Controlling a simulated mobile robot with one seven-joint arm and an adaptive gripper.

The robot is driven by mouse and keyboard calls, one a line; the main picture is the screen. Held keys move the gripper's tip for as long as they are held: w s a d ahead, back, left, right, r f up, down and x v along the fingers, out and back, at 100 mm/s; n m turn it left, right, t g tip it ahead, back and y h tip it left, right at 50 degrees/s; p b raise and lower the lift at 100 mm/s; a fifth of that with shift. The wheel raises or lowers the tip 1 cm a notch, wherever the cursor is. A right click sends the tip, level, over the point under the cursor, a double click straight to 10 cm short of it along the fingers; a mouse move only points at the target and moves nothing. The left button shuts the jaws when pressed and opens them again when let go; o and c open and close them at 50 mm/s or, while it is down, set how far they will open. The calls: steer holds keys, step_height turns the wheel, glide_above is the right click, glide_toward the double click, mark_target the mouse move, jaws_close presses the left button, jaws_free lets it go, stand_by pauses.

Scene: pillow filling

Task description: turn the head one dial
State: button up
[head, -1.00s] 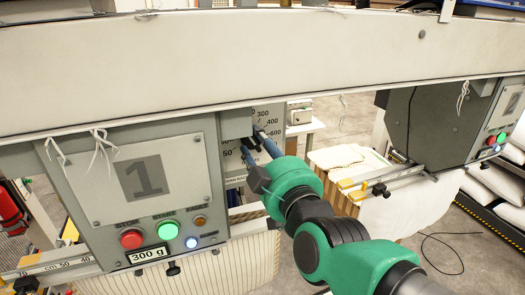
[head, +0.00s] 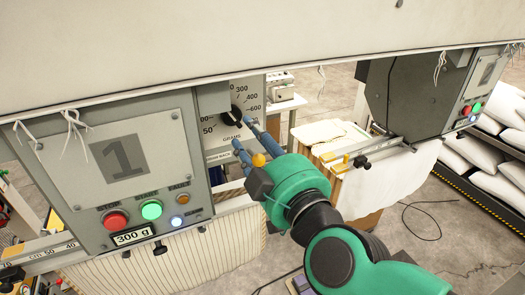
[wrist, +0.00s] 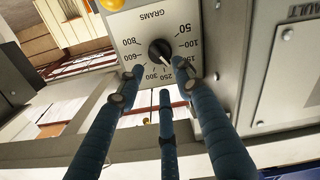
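The head one dial is a black knob (head: 237,115) on a white plate marked GRAMS (head: 221,133), beside the grey box labelled 1 (head: 125,152). In the wrist view the knob (wrist: 160,51) appears upside down, its pale pointer mark towards about 250. My gripper (head: 242,136) is in front of the plate, below the knob in the head view. Its blue fingers (wrist: 167,83) are spread apart and empty in the wrist view, reaching towards the knob from either side. Contact with the knob is not visible.
The box carries a red stop button (head: 115,220), a green start button (head: 151,209) and a 300 g label (head: 133,236). A second head (head: 410,95) stands right. A long white beam (head: 250,45) runs above.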

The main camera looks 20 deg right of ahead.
steer(key=shift+s, duration=2.25)
steer(key=shift+a, duration=0.1)
steer(key=a+f+m+g+y+b, duration=0.2)
steer(key=a+f+g+y+b, duration=0.25)
steer(key=a+f+b, duration=0.4)
steer(key=s+d+f+m+g+h+b, duration=0.2)
steer(key=d+f+g+b, duration=0.1)
steer(key=f, duration=0.9)
steer(key=s+d+f+m+g+h+b, duration=0.2)
steer(key=d+f+g+b, duration=0.2)
steer(key=d+f, duration=0.4)
step_height(320, 180, down, 4)
steer(key=shift+s+r+g, duration=0.1)
steer(key=shift+s+g, duration=0.2)
steer(key=shift+g, duration=0.15)
